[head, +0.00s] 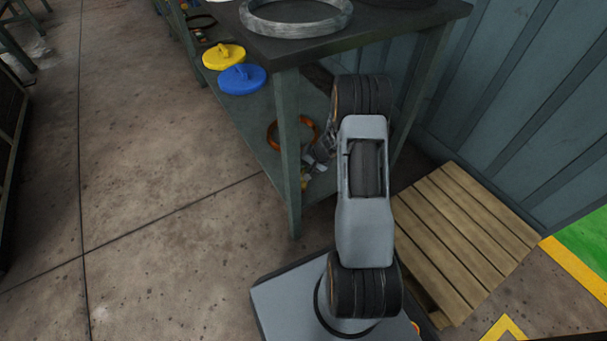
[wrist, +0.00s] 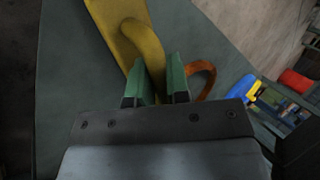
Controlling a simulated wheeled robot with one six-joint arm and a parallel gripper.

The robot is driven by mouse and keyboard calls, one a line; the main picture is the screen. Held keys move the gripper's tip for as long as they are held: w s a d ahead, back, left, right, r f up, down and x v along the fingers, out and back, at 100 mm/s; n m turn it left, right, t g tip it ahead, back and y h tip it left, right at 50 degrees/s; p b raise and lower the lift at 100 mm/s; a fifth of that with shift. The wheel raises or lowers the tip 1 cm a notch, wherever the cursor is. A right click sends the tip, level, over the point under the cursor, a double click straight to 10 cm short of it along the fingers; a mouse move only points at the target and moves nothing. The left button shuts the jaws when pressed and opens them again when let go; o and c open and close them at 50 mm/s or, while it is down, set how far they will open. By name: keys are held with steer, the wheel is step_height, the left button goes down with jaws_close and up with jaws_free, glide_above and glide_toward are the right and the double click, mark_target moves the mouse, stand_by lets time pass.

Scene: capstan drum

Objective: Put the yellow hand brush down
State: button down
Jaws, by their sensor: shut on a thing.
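The yellow hand brush (wrist: 118,22) shows at the top of the wrist view, and its curved handle runs back between the two green fingertips. My gripper (wrist: 157,62) is shut on that handle. In the head view my gripper (head: 320,160) is low over the near end of the bench's lower shelf (head: 258,135), partly behind the bench leg and my own arm. Only a small yellowish bit of the brush (head: 305,183) shows there. I cannot tell whether the brush touches the shelf.
An orange ring (head: 275,135) lies on the shelf close to my gripper; it also shows right of the fingers in the wrist view (wrist: 208,72). Blue (head: 242,79) and yellow (head: 224,56) round lids lie farther along. The bench top (head: 375,20) overhangs the shelf. A wooden pallet (head: 470,230) lies right.

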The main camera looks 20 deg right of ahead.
step_height(320, 180, down, 4)
steer(key=b, duration=0.3)
steer(key=shift+w+a+r, duration=0.1)
steer(key=shift+r, duration=0.15)
steer(key=c, duration=1.1)
jaws_free()
steer(key=shift+r, duration=0.1)
steer(key=p+v, duration=0.8)
steer(key=v, duration=0.4)
